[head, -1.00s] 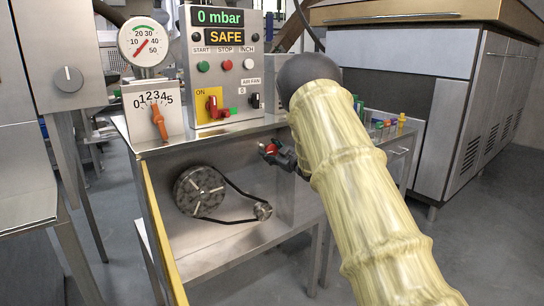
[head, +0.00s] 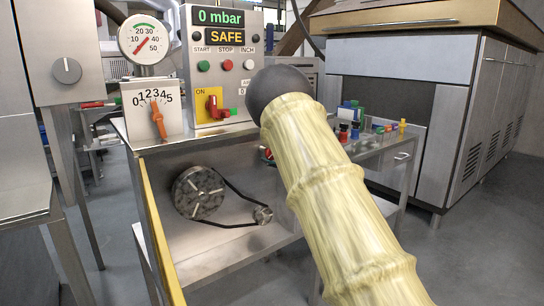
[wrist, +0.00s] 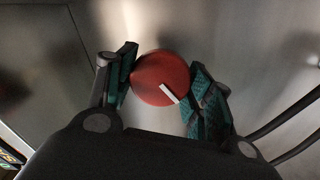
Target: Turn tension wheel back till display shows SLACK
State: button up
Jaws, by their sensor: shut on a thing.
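The tension wheel (wrist: 155,80) is a round red knob with a white mark on its face, in the middle of the wrist view. My gripper (wrist: 164,70) is shut on it, one green-padded finger on each side. The mark points toward the lower right, near the right finger. In the head view my pale-sleeved arm hides most of the gripper and wheel. The big display (head: 218,26) on the grey panel reads "0 mbar" and "SAFE". No display reading SLACK or tension is legible; a small coloured label (wrist: 10,158) at the wrist view's lower left is cut off.
A belt runs from the large pulley (head: 200,192) to the small pulley (head: 262,215) below the panel. A lever dial (head: 155,108) and a round gauge (head: 146,38) stand left of the panel. Small coloured items (head: 356,130) lie on the right shelf.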

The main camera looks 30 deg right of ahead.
jog(key=shift+d+f, duration=0.1)
jog(key=o, duration=1)
jog(key=shift+s+d, duration=0.1)
jog(key=shift+o, duration=0.2)
jog(key=s, duration=1.2)
jog(key=shift+d, duration=0.4)
